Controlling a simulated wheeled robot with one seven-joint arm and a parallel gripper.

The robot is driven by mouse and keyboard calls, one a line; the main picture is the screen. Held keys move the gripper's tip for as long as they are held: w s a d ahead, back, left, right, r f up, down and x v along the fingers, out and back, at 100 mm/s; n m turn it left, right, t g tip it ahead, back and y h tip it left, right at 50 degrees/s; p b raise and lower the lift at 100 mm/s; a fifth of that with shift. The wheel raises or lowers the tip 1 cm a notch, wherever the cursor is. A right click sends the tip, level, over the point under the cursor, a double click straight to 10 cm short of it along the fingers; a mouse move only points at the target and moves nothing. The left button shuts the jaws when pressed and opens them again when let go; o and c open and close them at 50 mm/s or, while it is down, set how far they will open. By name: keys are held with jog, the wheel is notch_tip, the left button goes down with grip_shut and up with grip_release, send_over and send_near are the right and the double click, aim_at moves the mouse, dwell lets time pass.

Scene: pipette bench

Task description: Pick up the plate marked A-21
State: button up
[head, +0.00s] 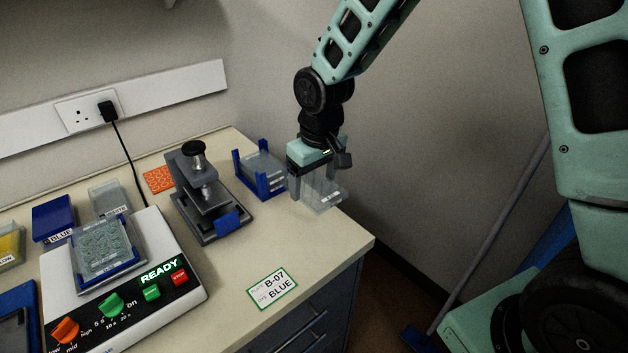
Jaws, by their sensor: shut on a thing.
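My gripper (318,178) is at the right end of the bench, shut on a clear plate (326,198). The plate hangs between the fingers, near the bench's right edge. It bears a small white label that is too small to read, so I cannot tell whether it is A-21. Another clear plate (264,166) sits in a blue holder (240,174) just left of my gripper. A further clear plate (103,246) lies in a blue cradle on the white shaker.
The white shaker (190,297) shows READY. A grey press (205,228) stands mid-bench. A card (272,288) reading B-07 BLUE lies near the front edge. The bench around the card is clear.

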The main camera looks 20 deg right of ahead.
aim_at(314, 191)
jog(key=shift+r+p, duration=1.3)
jog(key=shift+r, duration=0.25)
